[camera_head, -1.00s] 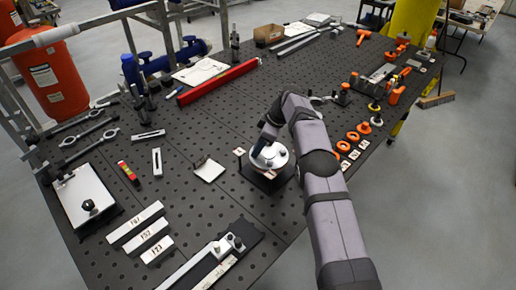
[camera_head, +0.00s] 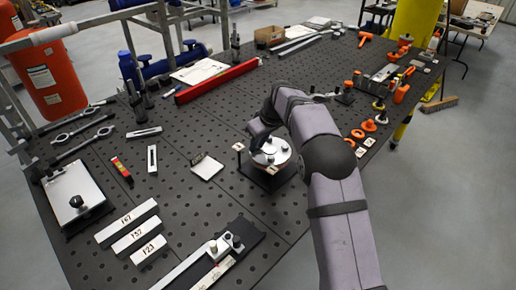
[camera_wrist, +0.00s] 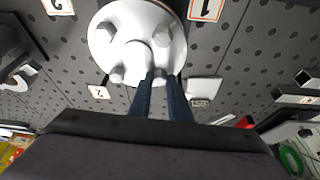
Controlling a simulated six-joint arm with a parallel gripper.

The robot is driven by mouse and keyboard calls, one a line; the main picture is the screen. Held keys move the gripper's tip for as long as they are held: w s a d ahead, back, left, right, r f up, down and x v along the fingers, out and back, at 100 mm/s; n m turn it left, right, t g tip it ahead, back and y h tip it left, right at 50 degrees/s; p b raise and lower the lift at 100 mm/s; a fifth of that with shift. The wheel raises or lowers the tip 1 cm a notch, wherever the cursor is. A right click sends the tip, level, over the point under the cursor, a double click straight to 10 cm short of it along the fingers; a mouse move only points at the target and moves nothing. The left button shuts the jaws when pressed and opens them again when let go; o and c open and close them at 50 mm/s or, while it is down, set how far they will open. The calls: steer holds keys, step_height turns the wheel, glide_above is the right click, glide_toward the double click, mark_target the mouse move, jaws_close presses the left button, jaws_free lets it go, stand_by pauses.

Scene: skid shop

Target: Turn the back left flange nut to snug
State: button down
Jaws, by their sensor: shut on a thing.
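The round pale flange (camera_head: 271,153) sits on a dark stand near the middle of the bench. In the wrist view the flange (camera_wrist: 135,28) shows several nuts around a central boss. My gripper (camera_wrist: 162,77) is at the flange edge, its two dark blue fingers shut on one flange nut (camera_wrist: 160,74) between their tips. Other nuts stand free at upper left (camera_wrist: 107,33), upper right (camera_wrist: 162,34) and lower left (camera_wrist: 117,73). In the head view my gripper (camera_head: 258,141) comes down at the flange's back left side; its fingertips are hard to make out.
Number cards, including a "1" (camera_wrist: 206,9) and a "2" (camera_wrist: 98,92), stand around the flange. A small pale tray (camera_head: 207,168) lies to its left. Orange parts (camera_head: 368,125) are at right.

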steer(key=m, duration=0.1)
steer(key=m+h, duration=0.1)
steer(key=m, duration=0.1)
steer(key=m+t, duration=0.1)
steer(key=shift+s+a+r+m+h, duration=0.1)
steer(key=shift+a+r+m+h, duration=0.1)
steer(key=shift+a+m+h, duration=0.1)
steer(key=m+h, duration=0.1)
steer(key=m, duration=0.1)
steer(key=m+h+p, duration=0.1)
steer(key=m, duration=0.2)
steer(key=shift+a, duration=0.2)
steer(key=shift+m, duration=0.3)
steer(key=c, duration=1.6)
jaws_free()
steer(key=shift+c, duration=0.2)
steer(key=shift+d+f, duration=0.1)
steer(key=shift+f, duration=0.1)
